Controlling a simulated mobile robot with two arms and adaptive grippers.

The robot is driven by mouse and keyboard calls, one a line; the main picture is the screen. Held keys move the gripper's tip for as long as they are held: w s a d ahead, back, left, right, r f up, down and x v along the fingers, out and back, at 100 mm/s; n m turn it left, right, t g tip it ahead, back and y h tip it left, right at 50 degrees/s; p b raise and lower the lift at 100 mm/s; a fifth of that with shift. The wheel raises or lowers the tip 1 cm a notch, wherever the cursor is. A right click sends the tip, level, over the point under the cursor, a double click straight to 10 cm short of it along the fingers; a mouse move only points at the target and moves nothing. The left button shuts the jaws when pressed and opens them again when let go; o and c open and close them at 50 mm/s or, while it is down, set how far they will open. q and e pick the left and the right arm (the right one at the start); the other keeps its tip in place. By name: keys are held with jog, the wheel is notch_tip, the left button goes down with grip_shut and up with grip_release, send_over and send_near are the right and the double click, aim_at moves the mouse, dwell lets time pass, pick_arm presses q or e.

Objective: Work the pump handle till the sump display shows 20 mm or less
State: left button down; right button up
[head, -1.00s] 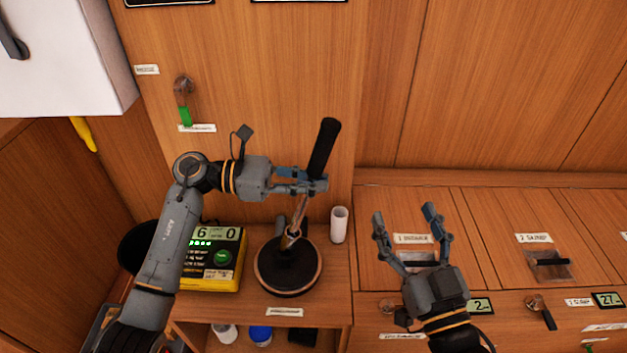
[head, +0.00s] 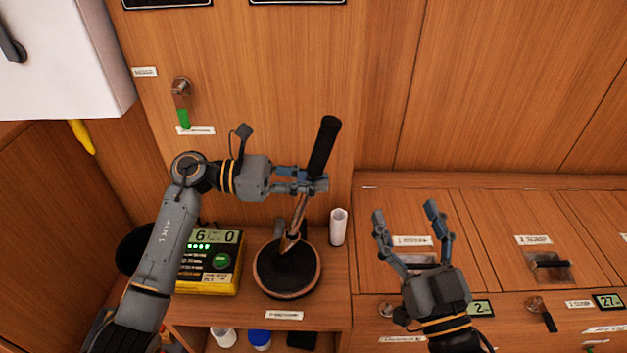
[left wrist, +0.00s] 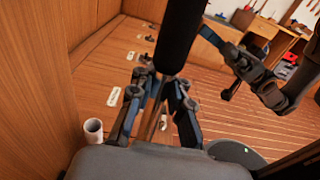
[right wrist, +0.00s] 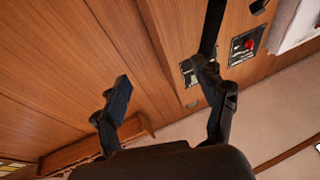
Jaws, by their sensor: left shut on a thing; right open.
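The pump handle has a black grip (head: 323,147) on a copper-coloured shaft (head: 297,222), rising tilted to the right from a round black base (head: 284,283). My left gripper (head: 318,185) is shut on the handle just below the black grip, which also shows large in the left wrist view (left wrist: 181,30). My right gripper (head: 404,213) is open and empty above the bench front; its spread fingers show in the right wrist view (right wrist: 163,82). Two small displays sit on the bench front: one (head: 480,307) shows a 2 with the rest unclear, the other (head: 607,301) seems to read 27.
A yellow box (head: 211,272) with green lights and digits 6 and 0 stands left of the base, partly behind my left arm. A white cylinder (head: 338,227) stands close to the right. A green-handled valve (head: 183,105) is on the wall. Recessed bench latches (head: 551,264) lie right.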

jog(key=shift+s+a+r+t+y, duration=0.1)
jog(key=shift+r+t+y, duration=0.1)
jog(key=shift+r, duration=0.2)
jog(key=shift+s+a+r+t+y, duration=0.1)
jog(key=shift+r+t, duration=0.1)
jog(key=shift+r, duration=0.15)
jog(key=shift+s+d+r, duration=0.1)
dwell(0.4)
pick_arm(q)
jog(key=shift+b, duration=0.5)
pick_arm(e)
jog(key=shift+s+r+t, duration=0.3)
jog(key=shift+r+t, duration=0.15)
jog(key=shift+r, duration=0.1)
jog(key=shift+s+r+t, duration=0.3)
jog(key=shift+r+t, duration=0.15)
jog(key=shift+r, duration=0.1)
jog(key=shift+y, duration=0.3)
pick_arm(q)
jog(key=shift+f+b, duration=0.25)
jog(key=shift+b, duration=0.05)
pick_arm(e)
jog(key=shift+s+d+r+t, duration=0.1)
jog(key=shift+s+r+t, duration=0.35)
jog(key=shift+r, duration=0.1)
jog(key=shift+s+r+t, duration=0.3)
jog(key=shift+r+t, duration=0.15)
jog(key=shift+r, duration=0.1)
jog(key=shift+s+r, duration=0.1)
